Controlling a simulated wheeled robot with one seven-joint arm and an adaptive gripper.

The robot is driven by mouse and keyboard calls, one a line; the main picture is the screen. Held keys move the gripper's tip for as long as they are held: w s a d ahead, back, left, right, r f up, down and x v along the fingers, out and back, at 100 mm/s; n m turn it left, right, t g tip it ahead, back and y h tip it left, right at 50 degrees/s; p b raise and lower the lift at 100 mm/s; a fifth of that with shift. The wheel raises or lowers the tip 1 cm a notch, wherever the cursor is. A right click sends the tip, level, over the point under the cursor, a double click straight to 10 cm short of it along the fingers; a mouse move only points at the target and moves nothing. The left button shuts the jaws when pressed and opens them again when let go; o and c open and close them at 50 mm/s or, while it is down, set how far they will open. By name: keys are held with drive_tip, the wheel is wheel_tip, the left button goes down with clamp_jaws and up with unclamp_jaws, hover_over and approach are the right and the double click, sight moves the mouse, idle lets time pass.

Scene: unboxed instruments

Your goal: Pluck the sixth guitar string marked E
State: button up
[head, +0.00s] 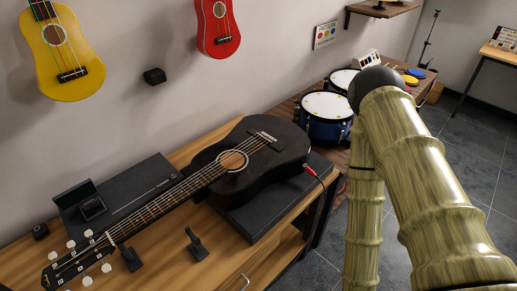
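A black acoustic guitar (265,174) lies face up in the head view, its body on a flat black case (252,222) on a wooden bench. Its neck (160,208) runs down to the lower left, and its headstock (75,264) with white tuning pegs is near the bottom left corner. The strings cross the round sound hole (233,161) to the bridge (266,138). They are too thin to tell apart, and no E mark can be read. My gripper is not in view.
The wooden bench (176,262) also holds a black box (145,188) behind the neck and small black stands (197,245) in front. A cable with a red plug (309,169) meets the guitar body. Blue drums (326,115) stand behind it. Two ukuleles (62,52) hang on the wall.

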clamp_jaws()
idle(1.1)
